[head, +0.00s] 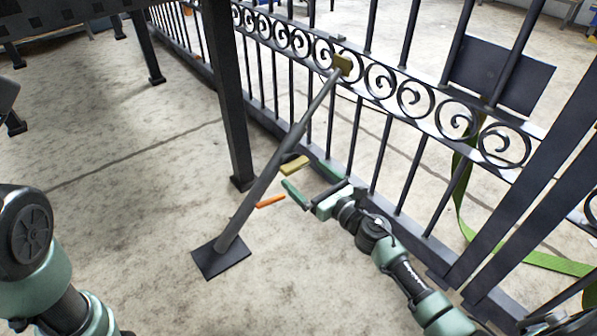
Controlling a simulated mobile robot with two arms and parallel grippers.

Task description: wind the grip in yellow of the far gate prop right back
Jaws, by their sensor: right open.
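A grey gate prop (268,172) slants from a dark floor plate (222,257) up to a yellowish pad (342,65) against the gate. A yellow grip (295,165) sticks out on the right of its pole, about halfway along. An orange grip (271,201) sits lower on the same pole. My right gripper (303,174) is open, its two green fingers spread, with the yellow grip just beyond the fingertips. It does not appear to hold the grip; whether they touch is unclear. My left arm shows at the lower left, but its gripper is out of the picture.
The dark scroll gate (405,97) runs diagonally behind the prop, close to my right arm. A dark post (226,95) stands left of the pole. A green strap (462,190) hangs at the gate's right. The concrete floor on the left is mostly clear.

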